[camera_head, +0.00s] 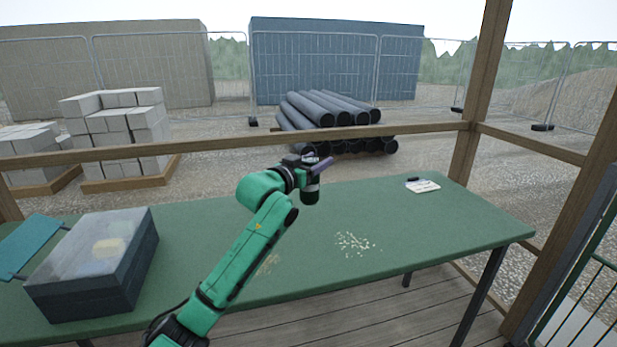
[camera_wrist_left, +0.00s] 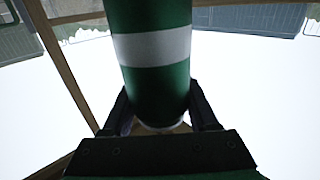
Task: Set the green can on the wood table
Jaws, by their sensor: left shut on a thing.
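The green can (camera_wrist_left: 150,85) with a white band fills the upper middle of the left wrist view, between the two dark fingers of my left gripper (camera_wrist_left: 162,112). In the head view the left gripper (camera_head: 314,167) is over the table's back part, shut on the can. The can (camera_head: 310,194) shows there as a small dark cylinder with a paler band below the gripper. I cannot tell whether its lower end touches the table. The table (camera_head: 440,232) has a green top, and no bare wood shows on it. My right gripper is not in view.
A dark box with a clear lid (camera_head: 95,262) stands at the table's left, beside a teal folding chair or panel (camera_head: 30,245). Pale crumbs (camera_head: 355,243) lie mid-table. A notepad with a pen (camera_head: 423,186) lies at back right. A wooden rail (camera_head: 400,130) runs behind; the right side is mostly clear.

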